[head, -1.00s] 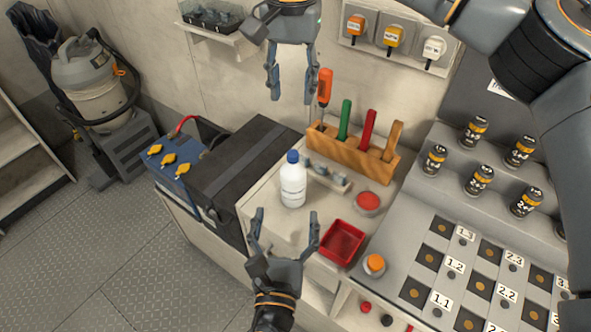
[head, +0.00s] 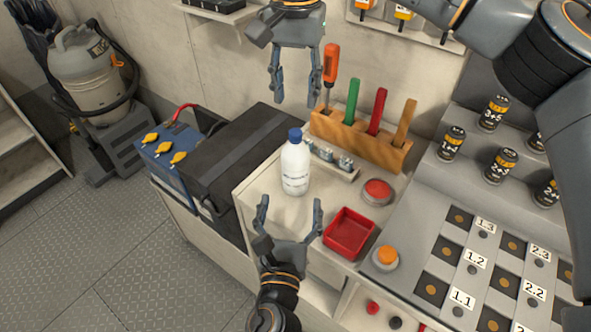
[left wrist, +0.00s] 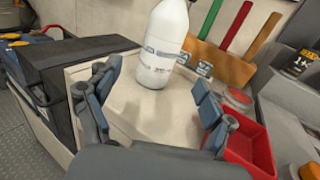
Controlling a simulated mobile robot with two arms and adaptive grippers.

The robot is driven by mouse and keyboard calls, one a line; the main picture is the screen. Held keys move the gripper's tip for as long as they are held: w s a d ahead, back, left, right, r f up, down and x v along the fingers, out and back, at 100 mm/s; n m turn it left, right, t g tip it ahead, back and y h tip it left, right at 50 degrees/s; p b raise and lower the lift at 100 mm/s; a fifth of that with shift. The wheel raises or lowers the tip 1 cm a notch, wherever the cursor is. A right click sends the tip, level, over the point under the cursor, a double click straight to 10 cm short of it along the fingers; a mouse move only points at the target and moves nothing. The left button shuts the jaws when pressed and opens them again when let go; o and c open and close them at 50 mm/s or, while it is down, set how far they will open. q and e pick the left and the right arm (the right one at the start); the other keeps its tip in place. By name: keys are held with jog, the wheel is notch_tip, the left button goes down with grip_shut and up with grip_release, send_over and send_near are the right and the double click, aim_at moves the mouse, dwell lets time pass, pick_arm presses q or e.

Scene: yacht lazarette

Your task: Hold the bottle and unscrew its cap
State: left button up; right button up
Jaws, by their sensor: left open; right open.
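A white bottle (head: 295,168) with a blue cap (head: 295,134) stands upright on the beige worktop. It also shows in the left wrist view (left wrist: 160,48), where its cap is out of frame. My left gripper (head: 290,212) is open and empty, in front of the bottle in the head view, with a gap between its fingertips and the bottle. My right gripper (head: 294,86) is open and empty, pointing down, above the cap in the picture and apart from it.
A red tray (head: 349,233) and a red button (head: 377,191) are right of the bottle. Behind it stand a wooden tool rack (head: 357,140) with several handles and a small grey holder (head: 331,160). A black box (head: 230,160) is at left.

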aim_at(296, 168)
pick_arm(q)
jog(key=w, duration=0.7)
jog(key=w+d, duration=0.1)
jog(key=w, duration=0.2)
jog(key=shift+w, duration=0.15)
pick_arm(e)
jog(key=shift+w, duration=0.1)
